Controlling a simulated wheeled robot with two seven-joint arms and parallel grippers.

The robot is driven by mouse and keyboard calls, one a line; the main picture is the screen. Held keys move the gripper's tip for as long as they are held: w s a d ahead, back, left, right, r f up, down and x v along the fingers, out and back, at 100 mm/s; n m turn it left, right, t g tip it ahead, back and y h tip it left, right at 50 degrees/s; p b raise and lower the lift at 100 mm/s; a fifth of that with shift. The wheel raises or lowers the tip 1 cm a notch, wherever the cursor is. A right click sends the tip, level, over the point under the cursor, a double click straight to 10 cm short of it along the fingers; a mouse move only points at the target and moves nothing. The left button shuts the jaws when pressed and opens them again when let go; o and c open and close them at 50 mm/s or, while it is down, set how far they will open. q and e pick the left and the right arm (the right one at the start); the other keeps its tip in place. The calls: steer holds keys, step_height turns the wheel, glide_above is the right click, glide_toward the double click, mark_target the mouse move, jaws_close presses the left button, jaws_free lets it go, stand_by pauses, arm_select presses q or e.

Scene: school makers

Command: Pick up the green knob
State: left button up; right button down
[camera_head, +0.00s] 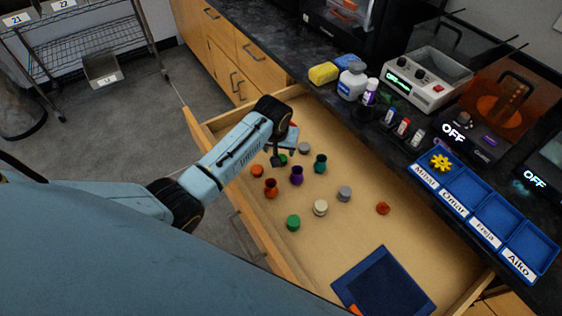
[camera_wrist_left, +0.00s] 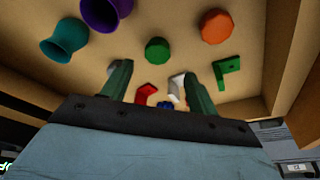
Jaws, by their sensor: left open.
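A round green knob (camera_head: 283,160) lies on the drawer floor, partly hidden by my left gripper in the head view. It shows whole in the left wrist view (camera_wrist_left: 157,50), just past and between the fingertips. My left gripper (camera_head: 277,158) is above the drawer's far-left part; in the wrist view its two fingers (camera_wrist_left: 157,72) are apart with nothing held. Another round green piece (camera_head: 293,223) stands nearer in the drawer. My right gripper is not in view.
An orange knob (camera_wrist_left: 216,26), a purple vase-shaped piece (camera_head: 297,175), a teal one (camera_head: 320,163) and a green bracket (camera_wrist_left: 227,71) lie close by. The wooden drawer (camera_head: 440,255) has raised walls. A blue tray (camera_head: 383,285) lies at its near end; labelled blue bins (camera_head: 465,190) stand on the counter.

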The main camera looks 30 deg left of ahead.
arm_select(q)
steer(key=x, duration=0.1)
steer(key=b+x, duration=0.2)
steer(key=x, duration=0.1)
steer(key=shift+s+d+f, duration=0.2)
steer(key=shift+s+d, duration=0.05)
steer(key=shift+d, duration=0.1)
steer(key=shift+w+f, duration=0.15)
steer(key=shift+f, duration=0.15)
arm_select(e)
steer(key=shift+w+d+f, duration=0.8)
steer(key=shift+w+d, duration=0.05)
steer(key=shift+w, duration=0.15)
arm_select(q)
steer(key=c, duration=1.1)
